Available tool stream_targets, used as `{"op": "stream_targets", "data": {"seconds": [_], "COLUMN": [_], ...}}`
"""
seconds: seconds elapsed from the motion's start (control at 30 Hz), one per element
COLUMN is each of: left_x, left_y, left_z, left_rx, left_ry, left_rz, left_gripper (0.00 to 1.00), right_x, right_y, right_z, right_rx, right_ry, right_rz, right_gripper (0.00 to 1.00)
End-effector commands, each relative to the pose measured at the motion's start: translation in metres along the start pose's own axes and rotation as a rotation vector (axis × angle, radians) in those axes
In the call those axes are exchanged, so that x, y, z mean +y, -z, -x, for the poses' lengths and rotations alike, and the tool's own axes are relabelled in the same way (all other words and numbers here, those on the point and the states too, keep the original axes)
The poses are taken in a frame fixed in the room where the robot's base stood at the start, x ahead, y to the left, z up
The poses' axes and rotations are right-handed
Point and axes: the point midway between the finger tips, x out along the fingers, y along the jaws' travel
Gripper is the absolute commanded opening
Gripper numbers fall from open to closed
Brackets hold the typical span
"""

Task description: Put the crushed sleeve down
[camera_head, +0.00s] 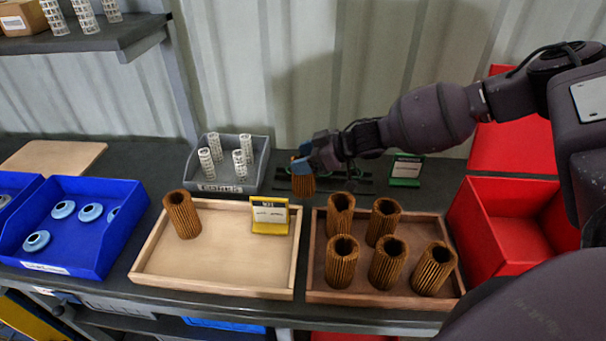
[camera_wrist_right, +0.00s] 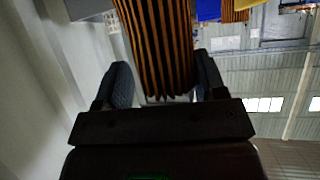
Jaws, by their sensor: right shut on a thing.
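My right gripper (camera_head: 304,158) is shut on a brown pleated sleeve (camera_head: 303,184), held upright behind the gap between the two wooden trays. In the right wrist view the same sleeve (camera_wrist_right: 160,45) sits between the two fingers (camera_wrist_right: 160,88). Its pleats show there, but I cannot make out a crushed part. A dark slatted rack (camera_head: 346,184) lies on the bench behind and beside the held sleeve. I cannot tell whether the sleeve touches it. My left gripper is not in view.
The light wooden tray (camera_head: 215,285) holds one brown sleeve (camera_head: 182,214) and a yellow sign (camera_head: 269,215). The darker tray (camera_head: 385,298) holds several sleeves. A grey bin (camera_head: 226,187) of white cores, a blue bin (camera_head: 110,252) of caps, a red bin (camera_head: 472,228) and a green sign (camera_head: 406,169) stand around.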

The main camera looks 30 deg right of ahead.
Motion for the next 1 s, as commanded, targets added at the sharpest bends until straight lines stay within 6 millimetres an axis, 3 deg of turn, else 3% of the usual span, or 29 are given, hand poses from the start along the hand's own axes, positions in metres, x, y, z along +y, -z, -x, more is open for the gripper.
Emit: {"op": "stream_targets", "data": {"seconds": [0.17, 0.47, 0.87, 0.9, 1.0], "left_x": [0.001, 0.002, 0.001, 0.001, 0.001], "left_y": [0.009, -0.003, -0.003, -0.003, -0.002], "left_z": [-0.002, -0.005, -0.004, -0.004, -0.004], "left_rx": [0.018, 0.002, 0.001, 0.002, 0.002], "left_ry": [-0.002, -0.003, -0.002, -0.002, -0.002], "left_rz": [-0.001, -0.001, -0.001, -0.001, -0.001], "left_gripper": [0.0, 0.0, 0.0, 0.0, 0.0], "right_x": [0.0, 0.0, 0.0, 0.0, 0.0], "right_y": [-0.007, -0.04, -0.043, -0.043, -0.043], "right_z": [-0.004, -0.022, -0.024, -0.024, -0.024], "right_rx": [0.001, 0.0, 0.001, 0.001, 0.001], "right_ry": [0.0, 0.001, 0.0, 0.0, 0.0], "right_rz": [-0.001, -0.002, 0.0, 0.0, 0.0], "right_gripper": [0.3, 0.3, 0.3, 0.67, 0.83]}}
